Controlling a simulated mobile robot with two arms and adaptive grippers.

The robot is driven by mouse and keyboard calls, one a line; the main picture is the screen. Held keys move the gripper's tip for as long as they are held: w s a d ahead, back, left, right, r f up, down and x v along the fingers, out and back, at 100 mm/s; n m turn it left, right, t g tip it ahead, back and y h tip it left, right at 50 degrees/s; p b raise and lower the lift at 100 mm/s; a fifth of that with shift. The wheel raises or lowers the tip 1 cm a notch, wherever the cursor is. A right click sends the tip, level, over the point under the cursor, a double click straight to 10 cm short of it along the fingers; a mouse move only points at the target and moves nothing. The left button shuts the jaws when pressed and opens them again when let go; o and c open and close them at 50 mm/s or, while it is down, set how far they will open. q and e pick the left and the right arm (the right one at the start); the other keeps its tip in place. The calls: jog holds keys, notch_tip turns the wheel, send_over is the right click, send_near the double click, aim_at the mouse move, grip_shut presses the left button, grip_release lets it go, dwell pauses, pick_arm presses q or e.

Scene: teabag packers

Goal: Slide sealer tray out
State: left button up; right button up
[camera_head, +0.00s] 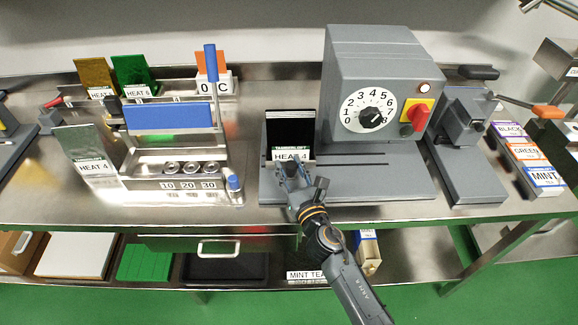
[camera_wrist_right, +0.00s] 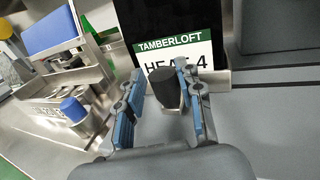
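The grey sealer (camera_head: 372,80) stands right of centre, with a numbered dial, a red knob and a lit lamp. At its left is the sealer tray, holding an upright black pouch (camera_head: 290,128) with a "HEAT 4" label. The pouch also shows in the right wrist view (camera_wrist_right: 160,22). A dark round knob (camera_wrist_right: 164,90) is in front of the label. My right gripper (camera_wrist_right: 158,82) has its blue-padded fingers apart, one on each side of this knob. I cannot tell whether either finger touches it. My left gripper is not in view.
A scale-like station with a blue panel (camera_head: 168,115) and several weights stands to the left, beside a grey "HEAT 4" pouch (camera_head: 90,155). A second grey device (camera_head: 466,140) and tea boxes (camera_head: 530,160) are at the right. The bench's front edge (camera_head: 400,208) is clear.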

jog(key=v, duration=1.1)
jog(key=shift+s, duration=0.3)
